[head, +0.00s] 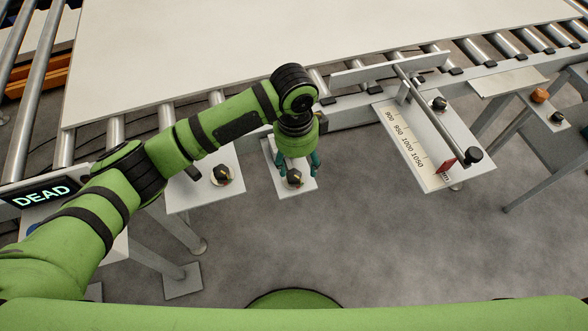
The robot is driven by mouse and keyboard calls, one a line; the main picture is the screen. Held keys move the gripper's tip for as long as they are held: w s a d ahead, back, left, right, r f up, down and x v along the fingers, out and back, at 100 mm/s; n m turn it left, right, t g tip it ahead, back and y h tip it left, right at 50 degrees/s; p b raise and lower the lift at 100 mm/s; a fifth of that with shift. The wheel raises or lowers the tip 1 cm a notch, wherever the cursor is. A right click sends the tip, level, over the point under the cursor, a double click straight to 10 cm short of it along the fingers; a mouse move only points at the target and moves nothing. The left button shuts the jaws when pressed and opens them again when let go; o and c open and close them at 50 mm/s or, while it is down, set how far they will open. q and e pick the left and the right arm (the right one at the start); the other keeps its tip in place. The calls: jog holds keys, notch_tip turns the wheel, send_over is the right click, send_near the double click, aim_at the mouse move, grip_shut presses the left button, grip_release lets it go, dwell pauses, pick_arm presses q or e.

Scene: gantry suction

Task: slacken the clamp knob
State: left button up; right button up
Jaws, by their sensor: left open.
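My left gripper (297,174) points down with its fingers apart, over a small pale plate (272,158) beside the conveyor. A dark knob (294,178) with a yellowish mark sits on that plate, between or just beyond the fingertips; I cannot tell whether they touch it. On the scale plate (413,160) at right, a dark round knob (439,103) sits near the stop fence, and a black knob (473,155) ends the rod beside a red pointer (446,166). No label shows which is the clamp knob. My right gripper is out of view.
A large pale board (250,50) lies on the roller conveyor. Another dark knob (221,174) sits on a plate left of my gripper. A display (42,192) reads "DEAD". An orange knob (539,95) is at far right. Open floor lies in front.

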aim_at(294, 174)
pick_arm(q)
jog(key=shift+w+a+r+y, duration=0.25)
jog(key=shift+w+a+y, duration=0.05)
jog(key=shift+w+a, duration=0.15)
jog(key=shift+f, duration=0.1)
notch_tip(294, 174, down, 7)
jog(key=shift+r+p, duration=0.15)
jog(key=shift+p, duration=0.3)
jog(key=shift+c, duration=0.4)
jog(key=c, duration=1.1)
